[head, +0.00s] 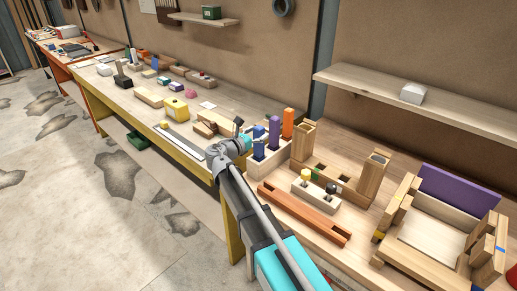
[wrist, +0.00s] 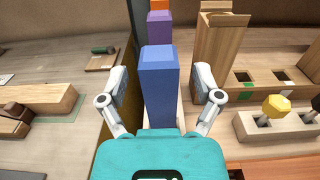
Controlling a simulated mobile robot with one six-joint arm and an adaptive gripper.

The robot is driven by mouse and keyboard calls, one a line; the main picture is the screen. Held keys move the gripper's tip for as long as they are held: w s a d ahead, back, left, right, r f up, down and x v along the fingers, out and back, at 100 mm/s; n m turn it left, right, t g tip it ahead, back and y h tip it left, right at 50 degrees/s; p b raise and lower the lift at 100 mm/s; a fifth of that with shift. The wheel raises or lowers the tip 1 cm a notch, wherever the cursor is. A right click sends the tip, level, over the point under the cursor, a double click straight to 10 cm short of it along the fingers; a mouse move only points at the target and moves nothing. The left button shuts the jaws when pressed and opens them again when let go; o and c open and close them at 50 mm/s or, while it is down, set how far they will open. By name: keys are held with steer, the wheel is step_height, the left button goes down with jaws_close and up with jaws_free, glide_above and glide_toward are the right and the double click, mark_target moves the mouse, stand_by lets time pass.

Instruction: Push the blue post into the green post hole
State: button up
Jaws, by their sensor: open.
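The blue post (wrist: 158,90) stands upright between the two fingers of my gripper (wrist: 160,98) in the wrist view. The fingers are open, one on each side, with visible gaps to the post. In the head view the blue post (head: 258,150) stands in a pale block at the near-left end of a row with a purple post (head: 274,132) and an orange post (head: 288,122). A wooden piece with square holes lies to the right. One hole has a green mark (wrist: 247,86) beside it, which also shows in the head view (head: 316,175).
Tall wooden uprights (head: 303,140) and (head: 371,174) stand at both ends of the holed piece. In front lie a block with yellow and dark knobs (head: 316,196) and a reddish slotted bar (head: 303,214). A wooden frame with a purple panel (head: 458,190) is at right.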

steer(key=shift+w+d, duration=0.25)
steer(key=shift+w, duration=0.1)
stand_by(0.3)
jaws_close()
